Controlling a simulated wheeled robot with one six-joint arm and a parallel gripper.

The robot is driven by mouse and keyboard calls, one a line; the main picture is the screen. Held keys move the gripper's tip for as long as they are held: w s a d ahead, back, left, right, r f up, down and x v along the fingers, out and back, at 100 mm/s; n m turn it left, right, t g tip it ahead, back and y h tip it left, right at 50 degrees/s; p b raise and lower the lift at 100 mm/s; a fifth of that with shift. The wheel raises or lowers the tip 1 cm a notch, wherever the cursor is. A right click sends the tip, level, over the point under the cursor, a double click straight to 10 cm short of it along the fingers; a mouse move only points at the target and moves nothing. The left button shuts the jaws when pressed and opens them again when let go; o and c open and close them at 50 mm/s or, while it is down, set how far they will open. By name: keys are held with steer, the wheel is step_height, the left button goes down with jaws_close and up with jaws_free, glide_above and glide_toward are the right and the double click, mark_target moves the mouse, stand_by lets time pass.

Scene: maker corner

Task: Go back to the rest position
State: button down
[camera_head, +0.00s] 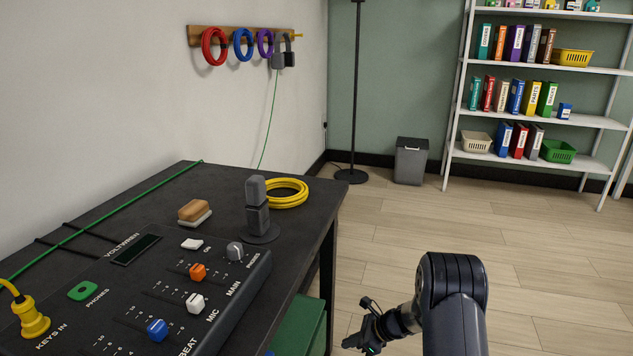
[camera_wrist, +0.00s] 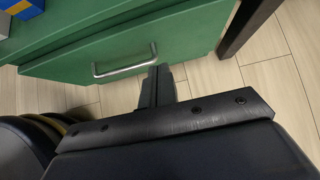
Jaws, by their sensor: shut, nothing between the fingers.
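My gripper (camera_head: 362,340) is low in the head view, right of the table and over the wood floor. It is away from everything on the tabletop. In the wrist view my gripper (camera_wrist: 158,75) shows as dark fingers, closed together with nothing held. Beyond the fingers is a green drawer front (camera_wrist: 190,40) with a metal handle (camera_wrist: 125,62). I cannot tell how far the fingertips are from the drawer.
The black table (camera_head: 318,215) on the left carries a mixer panel (camera_head: 130,310), a brush (camera_head: 194,212), a grey microphone-like stand (camera_head: 257,205) and a coiled yellow cable (camera_head: 287,193). A green cabinet (camera_head: 300,325) stands under it. Shelves (camera_head: 530,115) and a bin (camera_head: 411,160) stand behind open floor.

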mark_target(315, 348)
steer(key=shift+w+a+f+b, duration=0.3)
steer(key=shift+a+f, duration=0.35)
steer(key=shift+a, duration=0.5)
steer(key=shift+w+a+f+b, duration=0.15)
steer(key=shift+w+a+f, duration=0.4)
steer(key=shift+a, duration=0.6)
steer(key=shift+w+a+f+b, duration=0.25)
steer(key=shift+a+f, duration=0.45)
steer(key=shift+a, duration=0.45)
